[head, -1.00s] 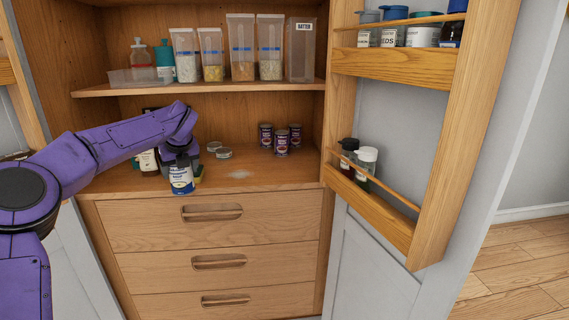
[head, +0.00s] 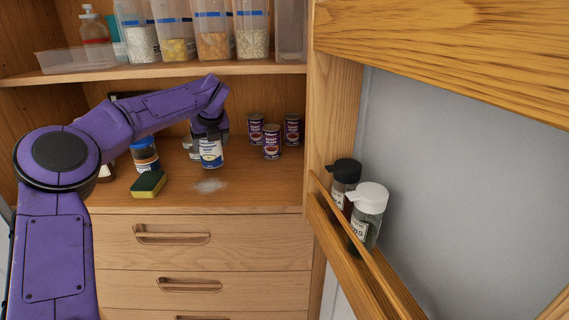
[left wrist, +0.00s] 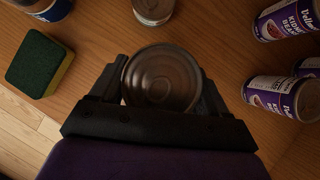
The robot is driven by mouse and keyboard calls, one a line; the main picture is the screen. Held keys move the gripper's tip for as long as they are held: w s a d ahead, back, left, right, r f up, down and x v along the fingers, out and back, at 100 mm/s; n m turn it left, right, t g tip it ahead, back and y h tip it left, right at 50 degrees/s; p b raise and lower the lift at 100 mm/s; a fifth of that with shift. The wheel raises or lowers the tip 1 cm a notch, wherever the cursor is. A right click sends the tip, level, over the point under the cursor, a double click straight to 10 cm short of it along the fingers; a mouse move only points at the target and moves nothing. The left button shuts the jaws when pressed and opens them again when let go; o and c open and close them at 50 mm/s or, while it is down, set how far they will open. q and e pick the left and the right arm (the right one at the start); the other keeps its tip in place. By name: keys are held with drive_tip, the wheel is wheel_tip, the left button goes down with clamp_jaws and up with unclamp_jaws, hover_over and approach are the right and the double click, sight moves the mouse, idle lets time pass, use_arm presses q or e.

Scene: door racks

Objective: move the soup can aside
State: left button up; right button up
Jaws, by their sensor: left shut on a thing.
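The soup can (head: 210,155) has a white and blue label and stands upright on or just above the cupboard's middle shelf; I cannot tell which. My left gripper (head: 210,134) is shut on it from above and behind, hiding its upper part. In the left wrist view, the round metal lid of the soup can (left wrist: 161,80) sits between the two fingers of the left gripper (left wrist: 162,72). My right gripper is not in view.
A yellow-green sponge (head: 148,184) and a blue-lidded jar (head: 145,155) are to the left. Several purple kidney bean cans (head: 272,142) stand to the right. A silver-topped can (left wrist: 153,9) is just behind. A pale patch (head: 209,186) lies in front. The open door rack (head: 345,245) holds two bottles.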

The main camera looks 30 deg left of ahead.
use_arm(q)
drive_tip(key=w+d, duration=0.1)
drive_tip(key=d+p, duration=0.1)
drive_tip(key=shift+w+d+r, duration=0.3)
drive_tip(key=shift+w+r, duration=0.1)
drive_tip(key=w+d+f+p, duration=0.1)
drive_tip(key=w+d, duration=0.1)
drive_tip(key=d, duration=0.2)
drive_tip(key=w+d+f+p, duration=0.1)
drive_tip(key=w+d+p, duration=0.1)
drive_tip(key=d, duration=0.2)
drive_tip(key=w+d+f+p, duration=0.1)
drive_tip(key=d+p, duration=0.1)
drive_tip(key=d, duration=0.2)
drive_tip(key=shift+w+d+f, duration=0.1)
drive_tip(key=shift+w+d, duration=0.25)
drive_tip(key=shift+w, duration=0.05)
drive_tip(key=shift+w+f, duration=0.2)
drive_tip(key=shift+w, duration=0.05)
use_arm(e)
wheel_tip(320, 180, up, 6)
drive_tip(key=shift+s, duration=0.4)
